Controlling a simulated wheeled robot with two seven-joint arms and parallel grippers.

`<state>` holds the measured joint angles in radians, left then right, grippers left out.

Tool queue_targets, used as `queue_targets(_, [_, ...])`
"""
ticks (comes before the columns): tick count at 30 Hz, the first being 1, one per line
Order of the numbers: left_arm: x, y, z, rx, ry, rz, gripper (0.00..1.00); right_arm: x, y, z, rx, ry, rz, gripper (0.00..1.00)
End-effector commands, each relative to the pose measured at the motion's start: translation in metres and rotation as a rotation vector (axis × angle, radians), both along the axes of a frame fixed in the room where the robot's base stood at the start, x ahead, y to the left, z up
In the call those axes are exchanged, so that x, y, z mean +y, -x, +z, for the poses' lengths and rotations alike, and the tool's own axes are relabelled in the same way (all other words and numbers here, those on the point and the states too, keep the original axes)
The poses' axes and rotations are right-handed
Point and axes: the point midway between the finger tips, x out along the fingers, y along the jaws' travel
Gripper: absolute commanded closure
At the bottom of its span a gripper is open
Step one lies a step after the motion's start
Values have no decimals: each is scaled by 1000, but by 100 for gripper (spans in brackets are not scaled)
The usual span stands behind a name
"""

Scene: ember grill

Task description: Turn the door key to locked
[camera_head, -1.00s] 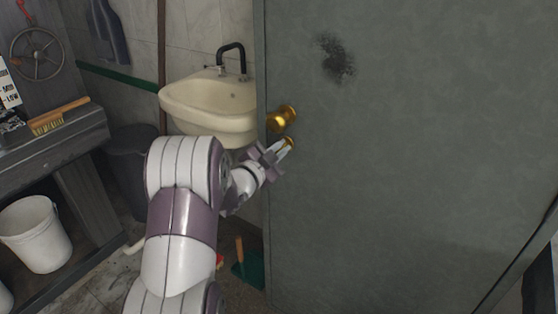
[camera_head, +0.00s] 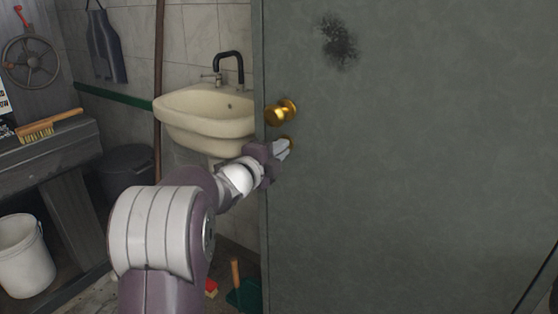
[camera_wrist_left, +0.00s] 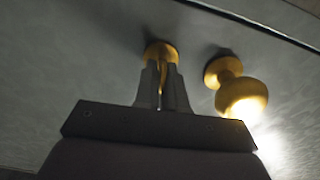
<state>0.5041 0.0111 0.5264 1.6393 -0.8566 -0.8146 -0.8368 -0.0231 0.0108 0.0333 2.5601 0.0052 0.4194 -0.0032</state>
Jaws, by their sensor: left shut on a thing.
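The grey-green door (camera_head: 420,150) fills the right of the head view. A brass knob (camera_head: 281,111) sticks out near its left edge, and it also shows at right in the left wrist view (camera_wrist_left: 241,97). Below the knob is the brass lock plate (camera_head: 290,141), seen in the left wrist view too (camera_wrist_left: 160,52). My left gripper (camera_head: 285,149) is at this plate, its fingers (camera_wrist_left: 162,88) shut on the key (camera_wrist_left: 160,92), of which only a thin brass strip shows between them. The key's angle is mostly hidden. My right gripper is not in view.
A cream sink (camera_head: 208,115) with a black tap stands just left of the door edge. A workbench (camera_head: 45,150) with a brush (camera_head: 48,127) is at far left, above a white bucket (camera_head: 24,256). A green dustpan (camera_head: 245,294) lies on the floor near the door.

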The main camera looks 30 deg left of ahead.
Motion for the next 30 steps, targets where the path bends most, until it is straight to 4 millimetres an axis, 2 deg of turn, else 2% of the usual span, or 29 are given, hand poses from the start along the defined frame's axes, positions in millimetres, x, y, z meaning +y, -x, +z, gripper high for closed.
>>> queue_targets(1, [0,0,-3,-1,-16,-1,100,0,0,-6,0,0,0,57])
queue_targets(6, [0,0,-2,-3,-60,-1,100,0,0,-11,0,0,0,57])
queue_targets(22, [0,0,-1,-4,-80,-1,100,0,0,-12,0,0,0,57])
queue_targets(24, [0,0,-1,-4,-80,-1,71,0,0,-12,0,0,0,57])
queue_targets(30, [0,0,-1,-5,-79,-1,70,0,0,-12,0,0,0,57])
